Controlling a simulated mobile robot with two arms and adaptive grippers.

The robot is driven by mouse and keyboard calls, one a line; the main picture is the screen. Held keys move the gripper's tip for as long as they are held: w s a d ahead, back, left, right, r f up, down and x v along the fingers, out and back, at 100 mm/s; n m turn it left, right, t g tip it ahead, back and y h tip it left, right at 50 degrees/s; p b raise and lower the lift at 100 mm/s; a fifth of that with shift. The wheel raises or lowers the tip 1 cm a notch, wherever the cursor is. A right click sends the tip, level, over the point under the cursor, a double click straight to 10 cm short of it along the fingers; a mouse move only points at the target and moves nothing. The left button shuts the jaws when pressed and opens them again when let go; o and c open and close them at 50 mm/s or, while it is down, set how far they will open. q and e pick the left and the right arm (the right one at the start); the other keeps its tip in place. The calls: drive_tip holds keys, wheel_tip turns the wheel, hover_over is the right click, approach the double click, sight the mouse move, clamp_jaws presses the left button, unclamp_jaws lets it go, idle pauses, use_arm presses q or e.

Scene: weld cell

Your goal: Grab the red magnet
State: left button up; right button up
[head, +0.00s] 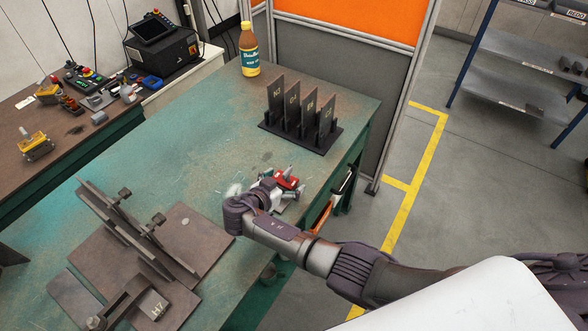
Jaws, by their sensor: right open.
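The red magnet (287,181) lies on the green table (215,110) near its right edge, partly hidden by my right gripper. My right gripper (288,186) is open, with its fingers low around or just above the magnet. I cannot tell whether the fingers touch it. My left gripper is not in the picture.
A rack of dark upright plates (300,137) and a yellow bottle (249,52) stand farther back on the table. A steel fixture (125,235) fills the front left. A brown bench (65,140) with tools stands at the left. The table's middle is mostly clear.

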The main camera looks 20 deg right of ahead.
drive_tip(key=shift+s+a+r, duration=0.1)
drive_tip(key=shift+a, duration=0.05)
drive_tip(key=c, duration=1.8)
drive_tip(key=shift+r, duration=0.15)
drive_tip(key=shift+c, duration=0.3)
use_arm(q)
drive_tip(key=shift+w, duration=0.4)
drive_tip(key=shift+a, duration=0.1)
